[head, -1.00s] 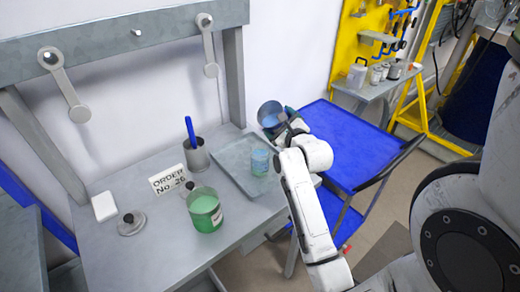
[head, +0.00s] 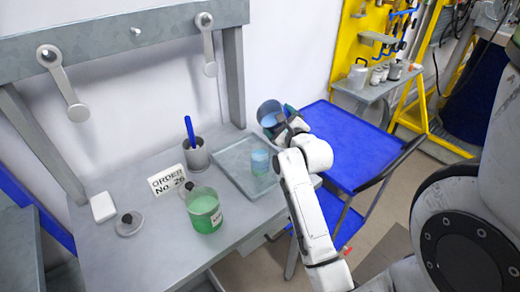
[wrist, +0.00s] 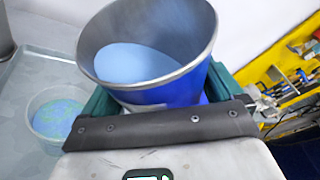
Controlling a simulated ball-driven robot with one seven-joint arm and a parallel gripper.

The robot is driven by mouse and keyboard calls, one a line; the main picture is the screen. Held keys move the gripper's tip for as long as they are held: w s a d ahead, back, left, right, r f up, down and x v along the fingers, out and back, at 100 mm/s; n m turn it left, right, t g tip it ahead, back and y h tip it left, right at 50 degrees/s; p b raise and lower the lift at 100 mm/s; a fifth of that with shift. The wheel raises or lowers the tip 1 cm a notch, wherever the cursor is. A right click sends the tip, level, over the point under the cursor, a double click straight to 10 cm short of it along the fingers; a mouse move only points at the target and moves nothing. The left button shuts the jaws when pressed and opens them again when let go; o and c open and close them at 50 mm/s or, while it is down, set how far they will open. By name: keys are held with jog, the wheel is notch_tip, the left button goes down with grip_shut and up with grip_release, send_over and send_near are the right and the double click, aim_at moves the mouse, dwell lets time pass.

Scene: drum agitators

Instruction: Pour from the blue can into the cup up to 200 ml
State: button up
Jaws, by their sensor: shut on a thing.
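My gripper (head: 288,124) is shut on the blue can (head: 268,110) and holds it in the air above the right side of the tray. In the wrist view the can (wrist: 165,92) is open at the top, with light blue liquid inside and its mouth tilted. The clear cup (head: 260,162) stands on the tray, left of and below the can, and holds some blue contents. In the wrist view the cup (wrist: 55,118) shows blue and greenish contents at lower left. No stream between can and cup shows. I cannot read the level.
A grey tray (head: 232,160) lies on the grey bench. A green can (head: 204,212), a lid (head: 129,224), an order sign (head: 167,180), a grey holder with a blue stick (head: 196,155) and a white block (head: 103,207) stand to the left. A blue table (head: 350,150) is at right.

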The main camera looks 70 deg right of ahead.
jog(key=shift+r+b, duration=0.2)
jog(key=shift+b, duration=0.1)
dwell(0.4)
jog(key=shift+f+n+h+b, duration=0.2)
jog(key=shift+n+h+b, duration=0.3)
jog(key=shift+n+b, duration=0.9)
dwell(1.3)
jog(key=shift+m+b, duration=0.35)
jog(key=shift+m, duration=0.05)
